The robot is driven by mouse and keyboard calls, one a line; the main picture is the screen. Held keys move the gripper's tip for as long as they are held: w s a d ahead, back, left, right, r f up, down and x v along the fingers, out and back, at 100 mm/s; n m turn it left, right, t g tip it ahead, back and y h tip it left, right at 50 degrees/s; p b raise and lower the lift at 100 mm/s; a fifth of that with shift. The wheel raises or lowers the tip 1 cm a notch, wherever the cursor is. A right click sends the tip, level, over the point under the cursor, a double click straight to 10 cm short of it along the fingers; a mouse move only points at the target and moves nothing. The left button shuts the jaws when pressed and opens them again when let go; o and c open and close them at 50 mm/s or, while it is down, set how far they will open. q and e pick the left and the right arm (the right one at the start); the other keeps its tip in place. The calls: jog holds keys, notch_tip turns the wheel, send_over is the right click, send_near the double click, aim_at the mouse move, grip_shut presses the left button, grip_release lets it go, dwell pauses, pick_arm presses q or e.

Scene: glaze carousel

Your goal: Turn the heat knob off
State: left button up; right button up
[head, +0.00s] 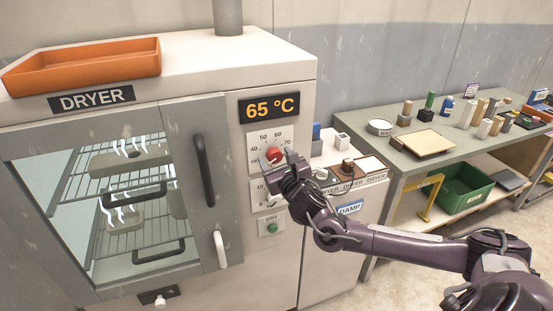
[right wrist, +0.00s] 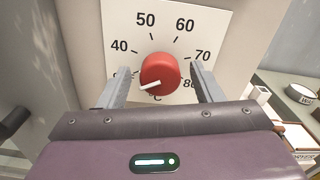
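The red heat knob (head: 274,155) sits on a white dial plate on the dryer's front, and it also shows in the right wrist view (right wrist: 160,71). Its white pointer points left and slightly down, below the 40, toward a label mostly hidden by a finger. My right gripper (head: 284,167) is in front of the dial. In the right wrist view its fingers (right wrist: 160,72) are open, one on each side of the knob, with gaps between. My left gripper is not in view.
The dryer display (head: 269,107) reads 65 °C. The door handle (head: 203,170) and a white lever (head: 220,249) are left of the dial. A green button (head: 272,228) is below. A low cabinet with small items (head: 347,168) stands right.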

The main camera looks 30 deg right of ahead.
jog(key=b+v, duration=0.2)
jog(key=v, duration=0.5)
jog(key=shift+s, duration=0.4)
dwell(0.3)
